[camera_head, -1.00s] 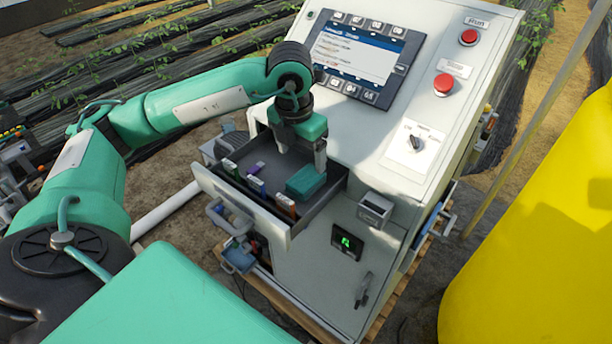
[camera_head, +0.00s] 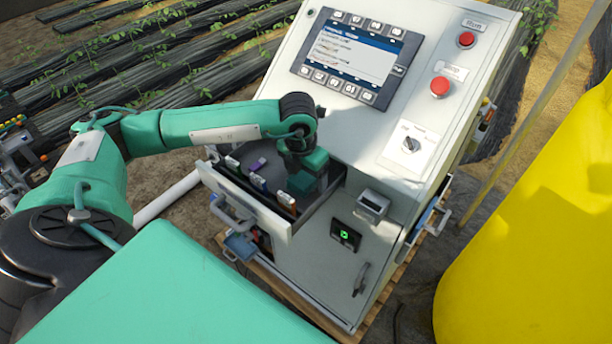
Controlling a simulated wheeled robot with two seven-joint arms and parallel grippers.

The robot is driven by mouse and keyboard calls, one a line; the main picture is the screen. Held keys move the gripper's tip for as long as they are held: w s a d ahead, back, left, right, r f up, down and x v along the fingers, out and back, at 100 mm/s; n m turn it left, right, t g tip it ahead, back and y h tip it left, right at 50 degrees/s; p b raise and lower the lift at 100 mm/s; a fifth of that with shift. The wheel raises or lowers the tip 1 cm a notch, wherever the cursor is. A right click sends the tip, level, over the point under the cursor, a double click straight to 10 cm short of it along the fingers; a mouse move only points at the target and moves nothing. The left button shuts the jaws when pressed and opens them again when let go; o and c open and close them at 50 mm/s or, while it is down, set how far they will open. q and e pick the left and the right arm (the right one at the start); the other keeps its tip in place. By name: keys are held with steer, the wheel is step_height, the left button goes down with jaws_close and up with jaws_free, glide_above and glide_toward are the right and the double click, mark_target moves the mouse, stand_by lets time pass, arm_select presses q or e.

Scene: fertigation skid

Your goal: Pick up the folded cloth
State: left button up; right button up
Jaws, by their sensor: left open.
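The folded cloth (camera_head: 301,184) is a small teal block inside the open drawer (camera_head: 246,208) of the cabinet, toward the drawer's right side. My left gripper (camera_head: 308,177) points down into the drawer over the cloth, with its jaws open. Its body hides part of the cloth, and its fingers are hard to make out. I cannot tell whether they touch the cloth. My right gripper is out of view.
A sloping control panel with a screen (camera_head: 353,55) and red buttons (camera_head: 440,87) rises behind. A small grey box (camera_head: 372,206) sits right of the drawer. A yellow tank (camera_head: 535,235) stands at right.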

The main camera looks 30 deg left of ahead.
mark_target(305, 175)
arm_select(q)
steer(key=c, duration=1.1)
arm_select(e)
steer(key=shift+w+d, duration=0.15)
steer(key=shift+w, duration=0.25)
arm_select(q)
steer(key=shift+r, duration=0.15)
steer(key=shift+c, duration=0.2)
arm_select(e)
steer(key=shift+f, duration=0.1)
